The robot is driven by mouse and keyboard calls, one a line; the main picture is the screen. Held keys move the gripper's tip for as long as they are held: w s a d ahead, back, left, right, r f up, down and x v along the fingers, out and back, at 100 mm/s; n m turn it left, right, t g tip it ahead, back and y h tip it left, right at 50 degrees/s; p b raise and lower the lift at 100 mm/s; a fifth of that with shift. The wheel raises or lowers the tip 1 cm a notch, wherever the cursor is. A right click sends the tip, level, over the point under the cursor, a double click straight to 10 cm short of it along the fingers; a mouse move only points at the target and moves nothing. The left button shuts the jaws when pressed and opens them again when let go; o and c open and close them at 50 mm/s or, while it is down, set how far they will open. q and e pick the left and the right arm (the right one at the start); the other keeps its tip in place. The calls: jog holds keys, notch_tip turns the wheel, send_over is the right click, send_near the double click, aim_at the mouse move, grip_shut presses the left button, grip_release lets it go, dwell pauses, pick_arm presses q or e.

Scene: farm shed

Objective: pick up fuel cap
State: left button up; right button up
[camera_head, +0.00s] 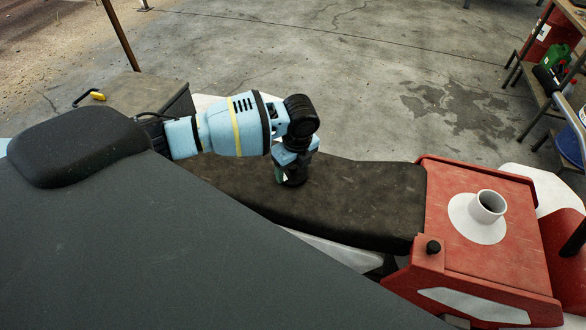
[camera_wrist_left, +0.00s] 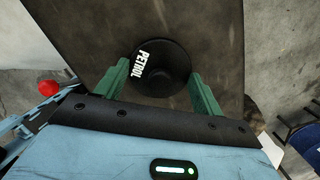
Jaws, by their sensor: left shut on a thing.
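The fuel cap (camera_wrist_left: 160,72) is a round black cap marked PETROL in white, seen from above in the left wrist view. My left gripper (camera_wrist_left: 158,80) has its two green fingers on either side of the cap and is shut on it. In the head view my left gripper (camera_head: 291,176) points down over the long dark seat (camera_head: 370,195). The cap shows there only as a dark shape at the fingertips; I cannot tell whether it touches the seat. My right gripper is not in view.
To the right, a red body panel (camera_head: 470,265) carries an open white filler neck (camera_head: 488,206) and a small black knob (camera_head: 433,247). Shelving with a green can (camera_head: 556,60) stands at the far right. The concrete floor behind the seat is clear.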

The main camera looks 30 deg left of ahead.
pick_arm(q)
jog(key=shift+r, duration=0.4)
notch_tip(320, 180, up, 2)
jog(key=shift+r, duration=0.15)
jog(key=s+d+r+p, duration=0.1)
jog(key=s+d, duration=0.2)
jog(key=s, duration=1.2)
jog(key=shift+s+r, duration=0.25)
jog(key=shift+s, duration=0.15)
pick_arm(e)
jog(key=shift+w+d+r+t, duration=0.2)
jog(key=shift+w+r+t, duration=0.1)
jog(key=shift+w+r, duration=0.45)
pick_arm(q)
jog(key=shift+w, duration=0.1)
